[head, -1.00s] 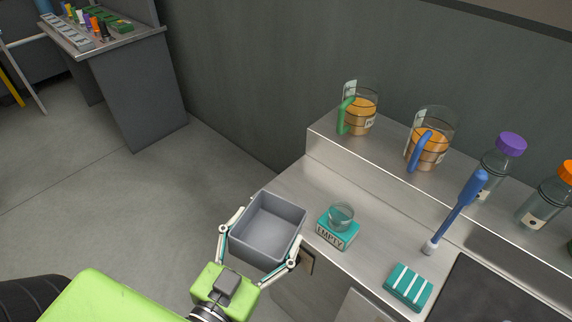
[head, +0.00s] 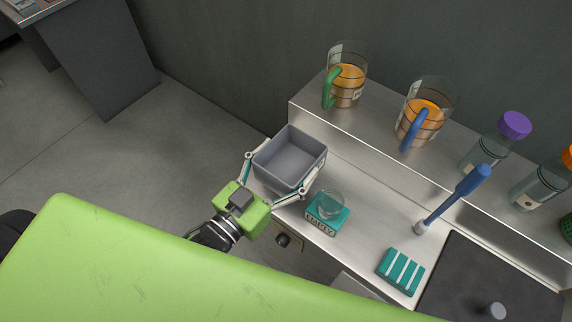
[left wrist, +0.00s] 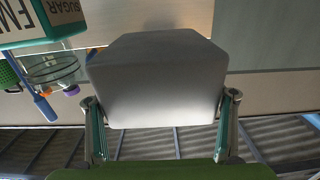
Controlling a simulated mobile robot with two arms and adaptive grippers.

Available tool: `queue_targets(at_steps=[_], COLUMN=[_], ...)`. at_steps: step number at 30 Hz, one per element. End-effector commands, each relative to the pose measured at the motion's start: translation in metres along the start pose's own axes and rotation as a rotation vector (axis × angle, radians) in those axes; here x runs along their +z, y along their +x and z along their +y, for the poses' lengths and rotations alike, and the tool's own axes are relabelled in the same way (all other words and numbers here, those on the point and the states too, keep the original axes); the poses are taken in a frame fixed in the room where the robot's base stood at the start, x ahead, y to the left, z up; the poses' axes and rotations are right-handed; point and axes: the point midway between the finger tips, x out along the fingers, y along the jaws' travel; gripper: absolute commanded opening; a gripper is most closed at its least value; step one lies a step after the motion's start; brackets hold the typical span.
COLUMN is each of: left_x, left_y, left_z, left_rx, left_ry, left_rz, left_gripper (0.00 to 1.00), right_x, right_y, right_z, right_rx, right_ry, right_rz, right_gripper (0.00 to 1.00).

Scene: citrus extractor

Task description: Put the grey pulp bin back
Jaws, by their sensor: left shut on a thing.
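The grey pulp bin (head: 290,160) is an empty, open-topped box, upright in the head view. My left gripper (head: 283,182) is shut on it, with one finger along each side. The bin is over the left end of the steel counter (head: 352,190); I cannot tell whether it touches the surface. In the left wrist view the bin (left wrist: 155,80) shows as a pale block between the two fingers (left wrist: 160,115). My right gripper is not in view.
Just right of the bin stands a teal block marked EMPTY (head: 326,222) with a small glass (head: 330,204) on it. Two jugs (head: 346,80) (head: 420,115) and bottles (head: 500,142) stand on the raised shelf.

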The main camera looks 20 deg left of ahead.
Motion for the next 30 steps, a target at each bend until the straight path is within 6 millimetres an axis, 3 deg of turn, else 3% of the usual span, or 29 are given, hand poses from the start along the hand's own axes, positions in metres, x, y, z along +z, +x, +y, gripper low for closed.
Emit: queue_targets(at_steps=[10,15,28,29,30], left_x=[0.032,0.057,0.064,0.064,0.064], left_y=[0.022,0.021,0.021,0.021,0.021], left_z=[-0.018,-0.017,-0.017,-0.017,-0.017], left_rx=[0.0,-0.001,0.0,0.0,0.0], left_ry=[0.002,-0.001,0.0,0.0,0.0], left_rz=[0.004,0.002,0.004,0.003,0.003], left_gripper=[0.42,0.42,0.42,0.81,0.91], right_x=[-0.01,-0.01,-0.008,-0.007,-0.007], right_y=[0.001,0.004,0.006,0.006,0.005], right_z=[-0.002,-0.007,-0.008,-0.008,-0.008], right_rx=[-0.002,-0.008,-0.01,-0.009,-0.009], right_ry=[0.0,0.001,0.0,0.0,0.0], right_rz=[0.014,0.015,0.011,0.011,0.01], right_gripper=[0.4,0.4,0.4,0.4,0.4])
